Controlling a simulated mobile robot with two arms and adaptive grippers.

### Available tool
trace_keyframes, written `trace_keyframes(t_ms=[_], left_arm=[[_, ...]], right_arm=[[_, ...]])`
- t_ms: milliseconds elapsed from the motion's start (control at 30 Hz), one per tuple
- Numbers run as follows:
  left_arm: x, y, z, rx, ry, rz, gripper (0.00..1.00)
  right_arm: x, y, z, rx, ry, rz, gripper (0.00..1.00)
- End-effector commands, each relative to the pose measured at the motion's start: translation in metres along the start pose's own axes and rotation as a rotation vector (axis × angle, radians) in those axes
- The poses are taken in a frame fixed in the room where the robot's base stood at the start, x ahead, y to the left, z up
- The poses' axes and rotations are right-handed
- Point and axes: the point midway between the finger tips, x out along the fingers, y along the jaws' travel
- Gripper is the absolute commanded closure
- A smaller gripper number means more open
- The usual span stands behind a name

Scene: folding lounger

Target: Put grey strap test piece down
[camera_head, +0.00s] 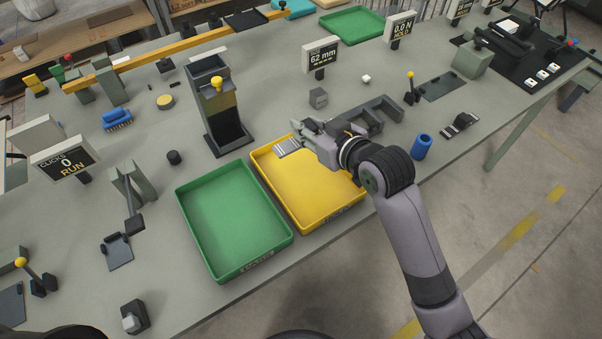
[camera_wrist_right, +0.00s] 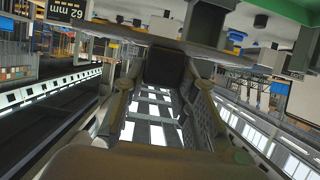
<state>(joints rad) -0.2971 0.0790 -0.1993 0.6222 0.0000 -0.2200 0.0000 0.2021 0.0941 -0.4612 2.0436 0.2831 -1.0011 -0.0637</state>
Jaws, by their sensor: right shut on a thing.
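The grey strap test piece (camera_head: 287,148), a small flat piece with light stripes, shows in the head view over the far left part of the yellow tray (camera_head: 335,208). My right gripper (camera_head: 303,138) is shut on it by its right end, at the tray's far edge. I cannot tell whether the strap touches the tray. In the right wrist view the two fingers of the right gripper (camera_wrist_right: 165,105) show; the strap is hard to make out between them. My left gripper is out of view.
A green tray (camera_head: 232,215) stands beside the yellow one on the left. A dark grey tower (camera_head: 213,100) with a yellow knob rises behind them. A grey block holder (camera_head: 380,113) and a blue cylinder (camera_head: 421,146) are to the right of the gripper.

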Motion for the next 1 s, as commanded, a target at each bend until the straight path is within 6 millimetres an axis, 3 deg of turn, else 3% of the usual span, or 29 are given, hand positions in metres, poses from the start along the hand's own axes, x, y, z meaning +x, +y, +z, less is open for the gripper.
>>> trace_keyframes(t_ms=[33,200,400,567,800,1000], left_arm=[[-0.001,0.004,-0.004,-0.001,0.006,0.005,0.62],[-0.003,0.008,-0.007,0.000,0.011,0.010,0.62],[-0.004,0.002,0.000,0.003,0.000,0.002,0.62],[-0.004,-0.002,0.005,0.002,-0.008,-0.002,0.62],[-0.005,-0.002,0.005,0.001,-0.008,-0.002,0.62],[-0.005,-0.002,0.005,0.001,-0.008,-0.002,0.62]], right_arm=[[0.005,-0.001,0.016,0.002,-0.008,-0.001,1.00],[0.023,-0.001,0.058,0.003,-0.006,-0.002,1.00],[0.038,0.000,0.093,0.002,-0.002,0.000,1.00],[0.043,0.000,0.104,0.000,0.000,-0.001,1.00],[0.057,0.000,0.136,0.000,-0.002,-0.002,1.00],[0.059,0.000,0.142,-0.001,0.002,-0.001,1.00]])
